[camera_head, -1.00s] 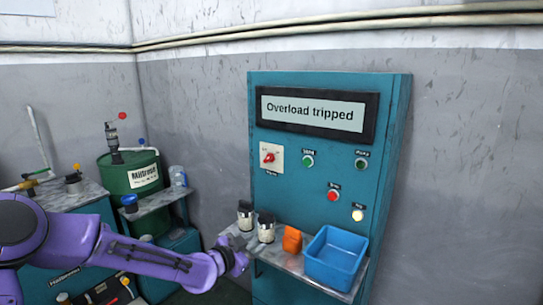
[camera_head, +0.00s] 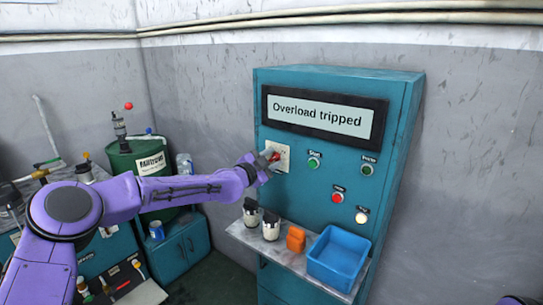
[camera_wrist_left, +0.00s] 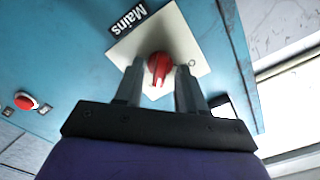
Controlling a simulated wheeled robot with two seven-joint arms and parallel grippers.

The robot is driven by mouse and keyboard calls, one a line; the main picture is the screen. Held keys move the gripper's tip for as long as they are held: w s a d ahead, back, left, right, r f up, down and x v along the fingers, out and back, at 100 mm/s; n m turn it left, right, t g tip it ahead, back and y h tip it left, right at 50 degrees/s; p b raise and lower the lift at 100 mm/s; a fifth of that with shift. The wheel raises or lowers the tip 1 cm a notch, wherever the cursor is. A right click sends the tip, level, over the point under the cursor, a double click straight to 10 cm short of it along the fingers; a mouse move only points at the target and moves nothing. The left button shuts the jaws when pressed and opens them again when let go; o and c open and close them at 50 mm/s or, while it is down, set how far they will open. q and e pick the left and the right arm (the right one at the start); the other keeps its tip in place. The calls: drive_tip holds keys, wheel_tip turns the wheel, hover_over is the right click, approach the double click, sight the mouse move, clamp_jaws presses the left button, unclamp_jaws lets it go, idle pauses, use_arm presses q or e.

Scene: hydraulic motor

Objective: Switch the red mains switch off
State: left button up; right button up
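The red mains switch (camera_wrist_left: 159,66) is a rotary knob on a pale square plate (camera_wrist_left: 190,45), labelled "Mains" in the left wrist view. In the head view the plate (camera_head: 284,153) sits at the left of the teal cabinet (camera_head: 300,195), below the display (camera_head: 318,113), which reads "Overload tripped". My left gripper (camera_wrist_left: 158,82) is open, with one finger on each side of the knob; its fingertips are close to the plate. Whether they touch the knob, I cannot tell. In the head view the left gripper (camera_head: 268,157) partly hides the switch. My right gripper is not in view.
A green start button (camera_head: 314,162), a red button (camera_head: 338,197) and a lit button (camera_head: 361,217) are on the cabinet. Below, a shelf (camera_head: 245,236) holds two jars, an orange object (camera_head: 296,238) and a blue bin (camera_head: 337,258). A green drum (camera_head: 125,162) stands left.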

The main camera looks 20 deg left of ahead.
use_arm(q)
drive_tip(key=shift+c, duration=0.3)
clamp_jaws()
